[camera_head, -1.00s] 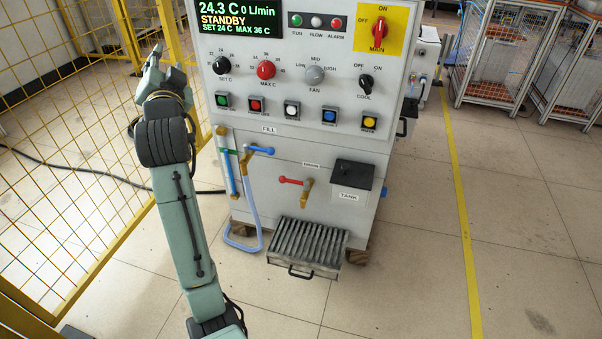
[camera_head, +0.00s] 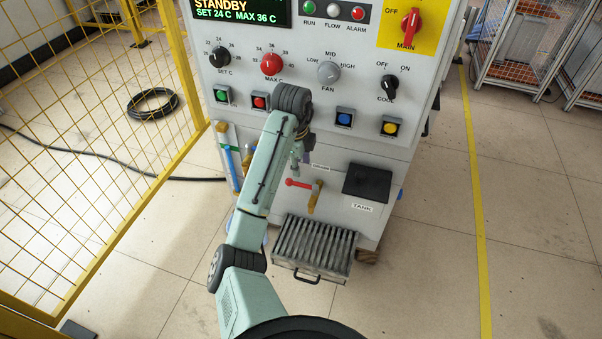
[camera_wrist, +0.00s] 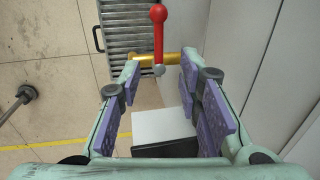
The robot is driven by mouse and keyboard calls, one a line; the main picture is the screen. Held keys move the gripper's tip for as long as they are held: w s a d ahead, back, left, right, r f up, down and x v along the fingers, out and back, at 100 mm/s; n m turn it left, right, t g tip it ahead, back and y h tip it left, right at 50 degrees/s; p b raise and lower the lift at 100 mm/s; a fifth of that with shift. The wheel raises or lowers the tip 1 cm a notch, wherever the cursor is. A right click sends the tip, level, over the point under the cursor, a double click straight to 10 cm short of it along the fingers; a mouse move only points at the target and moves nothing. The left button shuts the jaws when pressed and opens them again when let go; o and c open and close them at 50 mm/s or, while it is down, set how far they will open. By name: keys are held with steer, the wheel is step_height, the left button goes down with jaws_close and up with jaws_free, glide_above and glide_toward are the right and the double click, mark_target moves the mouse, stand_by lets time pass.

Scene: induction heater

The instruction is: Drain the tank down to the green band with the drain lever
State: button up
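The red drain lever (camera_head: 298,184) points left from its brass valve (camera_head: 315,199) on the cabinet's lower front. In the wrist view the red lever (camera_wrist: 158,30) and brass valve (camera_wrist: 146,59) lie just beyond the fingertips. My gripper (camera_wrist: 162,74) is open and empty, its purple-padded fingers apart on either side of the line to the valve. In the head view it hangs just above the lever, partly hidden by my wrist. The sight tube (camera_head: 229,168) with blue liquid is at the left; its green band (camera_head: 226,148) is small, and the exact level is unclear.
The black-lidded tank box (camera_head: 367,182) stands right of the valve. The slatted drain tray (camera_head: 313,247) is below. Buttons and knobs are above. My arm hides the fill valve.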

mark_target(301, 184)
steer(key=f, duration=0.3)
steer(key=w+f, duration=0.1)
steer(key=f, duration=0.5)
steer(key=shift+w+d+f, duration=0.3)
steer(key=shift+f, duration=0.1)
steer(key=shift+c, duration=0.3)
jaws_close()
